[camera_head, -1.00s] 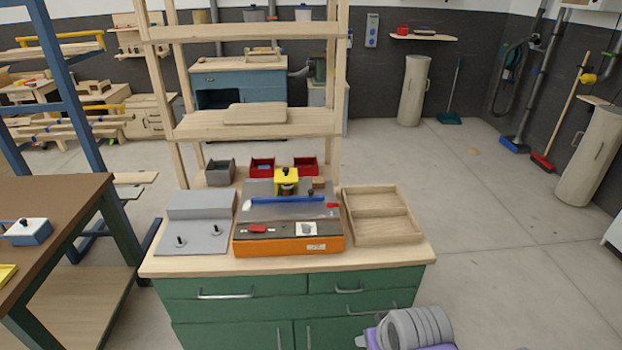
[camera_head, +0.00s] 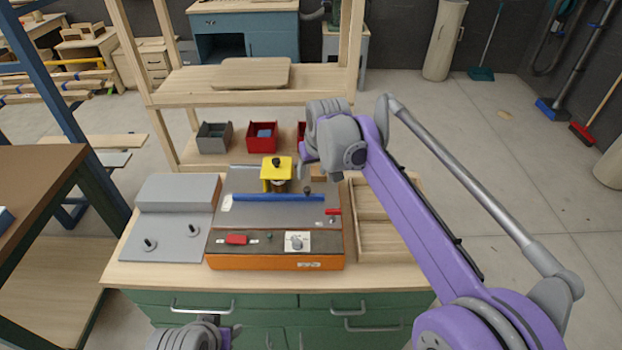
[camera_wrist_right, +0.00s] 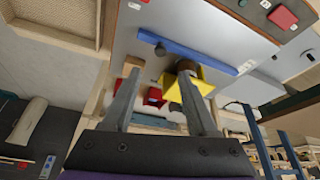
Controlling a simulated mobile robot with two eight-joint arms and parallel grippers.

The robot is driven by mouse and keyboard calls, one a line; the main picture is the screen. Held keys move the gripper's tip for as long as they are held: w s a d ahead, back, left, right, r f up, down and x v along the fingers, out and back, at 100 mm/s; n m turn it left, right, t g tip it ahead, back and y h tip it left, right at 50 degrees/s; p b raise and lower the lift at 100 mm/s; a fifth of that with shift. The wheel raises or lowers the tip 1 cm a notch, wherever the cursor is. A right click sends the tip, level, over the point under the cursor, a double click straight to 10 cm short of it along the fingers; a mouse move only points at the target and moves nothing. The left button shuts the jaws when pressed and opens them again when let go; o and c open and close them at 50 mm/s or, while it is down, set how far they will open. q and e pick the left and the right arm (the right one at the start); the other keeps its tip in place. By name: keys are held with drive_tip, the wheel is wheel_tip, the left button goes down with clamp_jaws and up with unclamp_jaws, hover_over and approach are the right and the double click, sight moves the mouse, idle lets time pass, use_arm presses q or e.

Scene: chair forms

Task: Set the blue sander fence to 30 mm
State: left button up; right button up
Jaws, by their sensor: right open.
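The blue fence (camera_head: 292,198) lies across the grey top of the orange-fronted sander (camera_head: 275,263), in front of the yellow block (camera_head: 272,171). A small red lever (camera_head: 333,211) is at its right end. In the right wrist view the blue fence (camera_wrist_right: 190,54) runs slantwise beyond the fingers, near a dark knob (camera_wrist_right: 160,48). My right gripper (camera_head: 307,160) is above the sander's back right, apart from the fence. Its two fingers (camera_wrist_right: 155,100) are spread and empty. A grey part of my left arm shows at the bottom edge; its fingers are not clear. Any scale reading is too small to read.
A grey plate with two knobs (camera_head: 175,230) stands left of the sander. A wooden tray (camera_head: 385,240) is at its right, partly behind my arm. Red (camera_head: 262,136) and grey (camera_head: 214,137) bins stand behind, under a wooden shelf (camera_head: 190,85).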

sight(307, 189)
drive_tip(key=x, duration=0.9)
drive_tip(key=shift+w+f, duration=0.1)
drive_tip(key=shift+f, duration=0.3)
clamp_jaws()
idle(0.9)
